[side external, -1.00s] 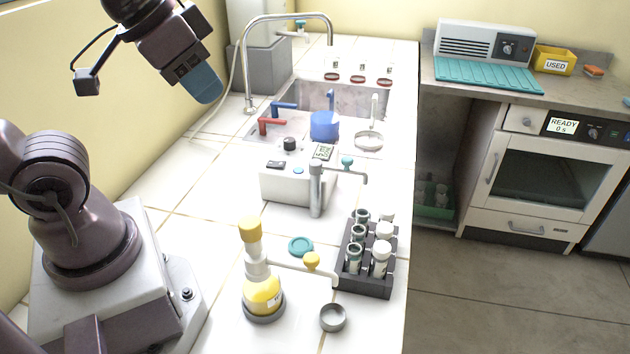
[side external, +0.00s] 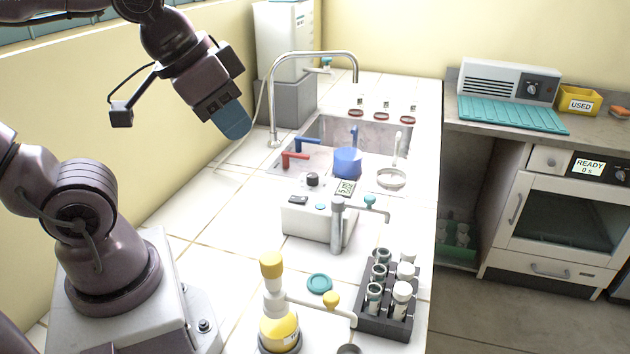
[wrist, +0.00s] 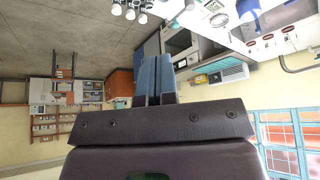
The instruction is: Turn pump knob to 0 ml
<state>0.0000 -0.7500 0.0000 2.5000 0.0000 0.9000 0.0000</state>
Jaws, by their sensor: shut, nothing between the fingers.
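The pump (side external: 304,222) is a white box on the tiled counter, with a grey metal post and spout at its right front. My gripper (side external: 236,126) has blue fingers and hangs in the air, up and left of the pump, well apart from the knob. In the wrist view its blue fingers (wrist: 154,80) are together with nothing between them.
The sink (side external: 335,128) with a tall tap (side external: 313,58) and red and blue handles lies behind the pump. A yellow-capped flask (side external: 279,325) and a dark tube rack (side external: 385,322) stand in front. A teal lid (side external: 319,283) lies between them. Open tiles lie left of the pump.

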